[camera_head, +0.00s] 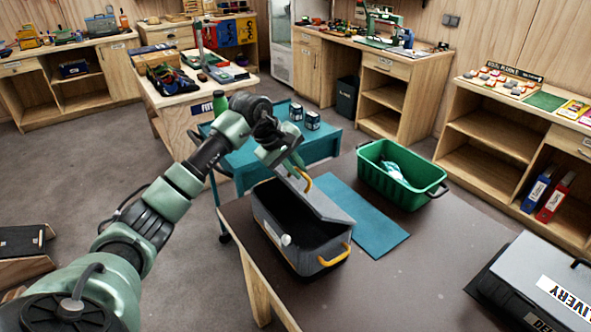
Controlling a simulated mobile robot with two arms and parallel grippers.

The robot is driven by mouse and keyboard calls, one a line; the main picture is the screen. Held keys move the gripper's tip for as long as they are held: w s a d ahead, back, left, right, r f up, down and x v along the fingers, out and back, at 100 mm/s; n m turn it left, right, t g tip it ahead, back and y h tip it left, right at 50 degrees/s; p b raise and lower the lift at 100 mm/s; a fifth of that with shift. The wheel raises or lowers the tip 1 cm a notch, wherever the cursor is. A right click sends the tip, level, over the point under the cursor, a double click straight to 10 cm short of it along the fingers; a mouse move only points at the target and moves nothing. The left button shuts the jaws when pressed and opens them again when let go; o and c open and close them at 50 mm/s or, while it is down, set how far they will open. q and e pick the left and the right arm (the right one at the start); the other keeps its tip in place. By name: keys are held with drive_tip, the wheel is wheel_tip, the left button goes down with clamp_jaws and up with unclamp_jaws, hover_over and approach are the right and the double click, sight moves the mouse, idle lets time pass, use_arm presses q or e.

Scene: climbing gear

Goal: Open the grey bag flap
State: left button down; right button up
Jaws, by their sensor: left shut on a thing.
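The grey bag (315,262) stands on the dark-topped table, with yellow handle loops at its front end. Its grey flap (325,208) is raised and tilted along the right side, and the dark inside of the bag shows. My left gripper (299,172) is above the far end of the flap, shut at its upper edge beside a yellow loop (307,183). The exact contact is small and partly hidden by the fingers. My right gripper is not in view.
A teal mat (375,235) lies to the right of the bag. A green bin (385,195) with a pale cloth stands behind it. A grey case (545,280) is at the right edge. A teal cart (245,165) with cans stands behind. The table's middle front (410,290) is clear.

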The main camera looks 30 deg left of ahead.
use_arm(q)
drive_tip(key=shift+w+r, duration=0.1)
drive_tip(key=shift+r, duration=0.1)
drive_tip(key=shift+w+r, duration=0.15)
drive_tip(key=shift+w, duration=0.05)
drive_tip(key=shift+w+d+r+p, duration=0.3)
drive_tip(key=shift+w+r+p, duration=0.15)
drive_tip(key=shift+w, duration=0.4)
drive_tip(key=shift+d, duration=0.1)
drive_tip(key=shift+w+d+r+p, duration=0.2)
drive_tip(key=shift+w+d+p, duration=0.1)
drive_tip(key=shift+w, duration=0.45)
drive_tip(key=shift+w+d, duration=0.25)
drive_tip(key=shift+w, duration=0.25)
drive_tip(key=shift+r, duration=0.1)
